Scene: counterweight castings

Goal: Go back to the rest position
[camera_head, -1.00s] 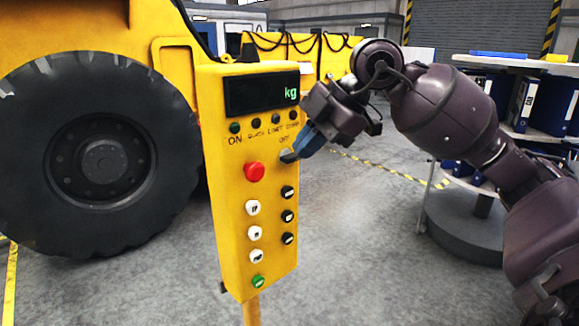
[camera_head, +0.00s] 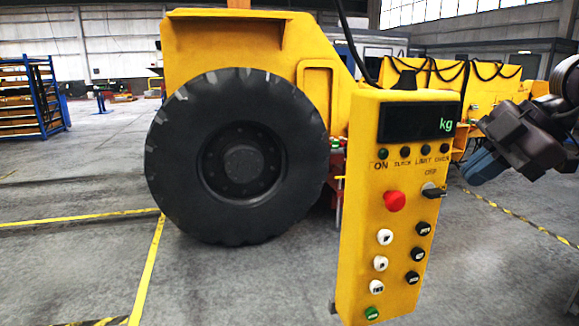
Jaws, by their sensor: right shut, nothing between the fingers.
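My right gripper (camera_head: 482,168) is at the right edge of the head view, its blue-grey fingers shut and empty. It is to the right of the yellow control box (camera_head: 362,215) and apart from it. The box carries a dark display (camera_head: 418,122) reading "kg", a red button (camera_head: 395,201), and several white and black buttons. A black switch (camera_head: 434,192) marked OFF sits on the panel's right side, nearest my gripper. My left gripper is not in view.
A yellow vehicle with a large black wheel (camera_head: 237,155) stands behind the box. A blue rack (camera_head: 30,98) stands at the far left. Yellow floor lines (camera_head: 150,265) cross the grey floor. The floor at left is open.

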